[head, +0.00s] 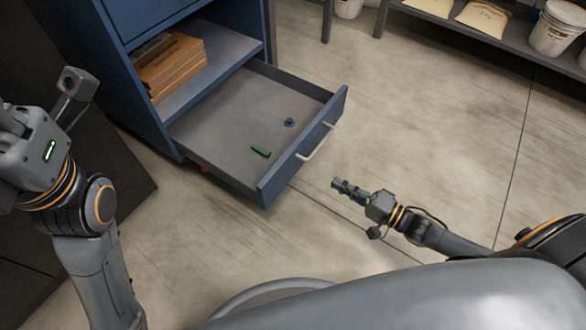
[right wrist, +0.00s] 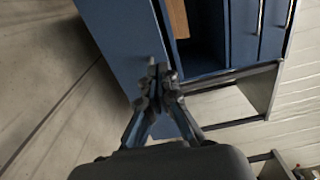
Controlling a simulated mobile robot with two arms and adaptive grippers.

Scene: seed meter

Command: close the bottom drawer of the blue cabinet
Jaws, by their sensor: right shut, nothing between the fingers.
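The blue cabinet (head: 140,95) stands at the upper left in the head view. Its bottom drawer (head: 225,125) is pulled well out, with a blue front (head: 300,155) and a pale bar handle (head: 315,143). My right gripper (head: 336,183) is shut and empty, just right of and in front of the drawer front, seemingly apart from it. In the right wrist view, the shut fingers (right wrist: 158,76) overlap a large blue panel (right wrist: 118,40) that looks like the drawer front. My left gripper (head: 28,145) is at the left edge; its fingers are mostly out of frame.
A green piece (head: 261,151) and a small dark blue round item (head: 290,122) lie in the drawer. A low rack (head: 470,35) with bags and a white bucket (head: 553,32) stands behind.

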